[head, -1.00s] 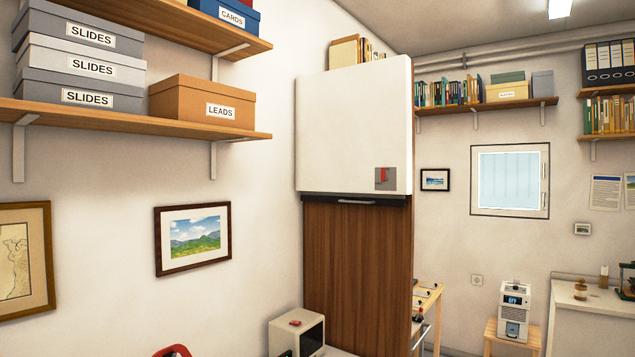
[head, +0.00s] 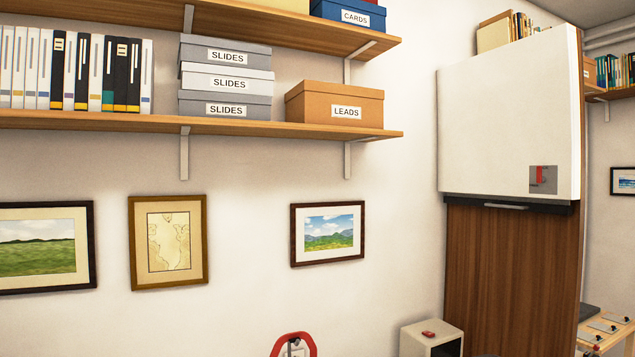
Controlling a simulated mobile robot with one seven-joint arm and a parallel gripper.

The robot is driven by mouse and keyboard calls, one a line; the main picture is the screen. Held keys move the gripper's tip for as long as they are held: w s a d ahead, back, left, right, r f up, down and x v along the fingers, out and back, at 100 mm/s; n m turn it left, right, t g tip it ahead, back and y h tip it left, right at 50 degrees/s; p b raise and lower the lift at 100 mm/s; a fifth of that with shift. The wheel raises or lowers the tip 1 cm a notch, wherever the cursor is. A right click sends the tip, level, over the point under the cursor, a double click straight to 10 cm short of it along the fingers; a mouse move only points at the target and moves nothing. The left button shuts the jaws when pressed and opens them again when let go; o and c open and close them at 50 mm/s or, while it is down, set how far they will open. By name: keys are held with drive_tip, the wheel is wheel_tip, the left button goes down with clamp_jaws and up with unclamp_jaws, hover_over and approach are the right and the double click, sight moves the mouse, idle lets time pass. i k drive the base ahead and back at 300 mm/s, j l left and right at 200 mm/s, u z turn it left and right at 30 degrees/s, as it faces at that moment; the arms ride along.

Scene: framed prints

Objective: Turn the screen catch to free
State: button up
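A white cabinet-like screen housing (head: 508,125) hangs at the right, above a brown wooden panel (head: 505,280). Near its lower right corner is a small grey plate with a red lever (head: 540,177), which looks like the catch. The red part stands roughly upright with a short bend at the top; its exact setting is too small to tell. A dark bar with a pale handle (head: 506,206) runs along the housing's lower edge. My gripper is not in view.
A shelf with slide boxes (head: 226,83) and a LEADS box (head: 334,105) runs along the left wall. Framed prints (head: 328,233) hang below it. A white box-shaped device (head: 432,338) with a red item on top stands at the lower right. A red rounded object (head: 293,345) shows at the bottom edge.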

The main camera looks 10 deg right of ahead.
sight(540, 180)
drive_tip(key=i+l+u, duration=0.1)
drive_tip(key=l+u, duration=0.15)
drive_tip(key=l, duration=0.3)
drive_tip(key=l+u, duration=0.25)
drive_tip(key=l, duration=0.25)
drive_tip(key=i+l+u, duration=0.1)
drive_tip(key=l, duration=1.05)
drive_tip(key=i+u, duration=0.05)
